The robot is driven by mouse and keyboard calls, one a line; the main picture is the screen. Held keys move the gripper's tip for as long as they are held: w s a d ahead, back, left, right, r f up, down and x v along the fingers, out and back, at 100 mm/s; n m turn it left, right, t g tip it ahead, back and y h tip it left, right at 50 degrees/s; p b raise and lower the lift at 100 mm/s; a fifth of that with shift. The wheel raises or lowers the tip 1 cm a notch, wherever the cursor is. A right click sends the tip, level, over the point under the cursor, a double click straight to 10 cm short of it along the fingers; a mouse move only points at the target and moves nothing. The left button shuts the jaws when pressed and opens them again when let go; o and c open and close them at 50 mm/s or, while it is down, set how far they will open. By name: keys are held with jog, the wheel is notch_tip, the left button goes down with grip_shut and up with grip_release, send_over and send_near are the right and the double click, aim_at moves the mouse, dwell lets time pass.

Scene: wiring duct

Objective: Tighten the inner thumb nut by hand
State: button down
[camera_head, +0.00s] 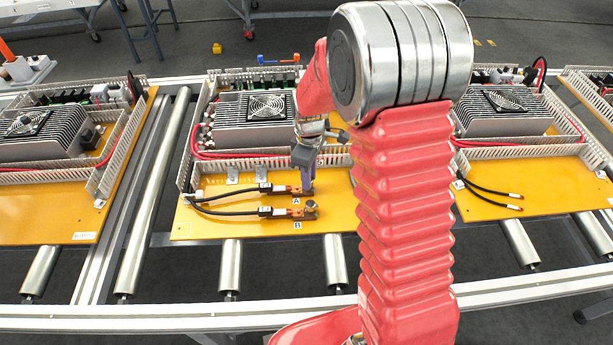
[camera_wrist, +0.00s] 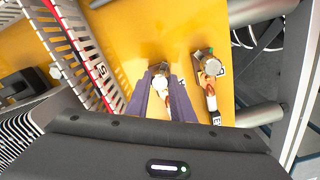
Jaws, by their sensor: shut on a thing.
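The inner thumb nut (camera_wrist: 159,69) is a round metal knob at the terminal marked A, seen between my fingertips in the wrist view. My gripper (camera_head: 307,184) reaches down over this terminal, and its purple-grey fingers also show in the wrist view (camera_wrist: 161,80). They are shut on the nut, which they mostly hide in the head view. The outer thumb nut (camera_head: 311,206) sits at the terminal marked B, clear of my fingers; it also shows in the wrist view (camera_wrist: 211,67). A black cable (camera_head: 235,189) with a copper lug runs to terminal A, and another (camera_head: 238,211) to terminal B.
Both terminals are on a yellow panel (camera_head: 215,225) resting on conveyor rollers (camera_head: 230,265). A slotted wiring duct (camera_head: 192,140) and a finned heatsink with a fan (camera_head: 266,107) stand behind them. Similar panels flank this one. The panel front is bare.

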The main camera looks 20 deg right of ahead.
jog(key=m, duration=0.4)
jog(key=shift+w+r+m, duration=0.25)
jog(key=shift+m, duration=0.05)
jog(key=m, duration=0.4)
jog(key=shift+m, duration=0.3)
jog(key=m, duration=0.8)
jog(key=shift+a, duration=0.1)
jog(key=m, duration=0.4)
jog(key=shift+a+m, duration=0.1)
jog(key=shift+m, duration=0.2)
jog(key=m, duration=0.3)
jog(key=shift+m, duration=0.3)
jog(key=m, duration=0.4)
jog(key=shift+w+m, duration=0.1)
jog(key=shift+m, duration=1.9)
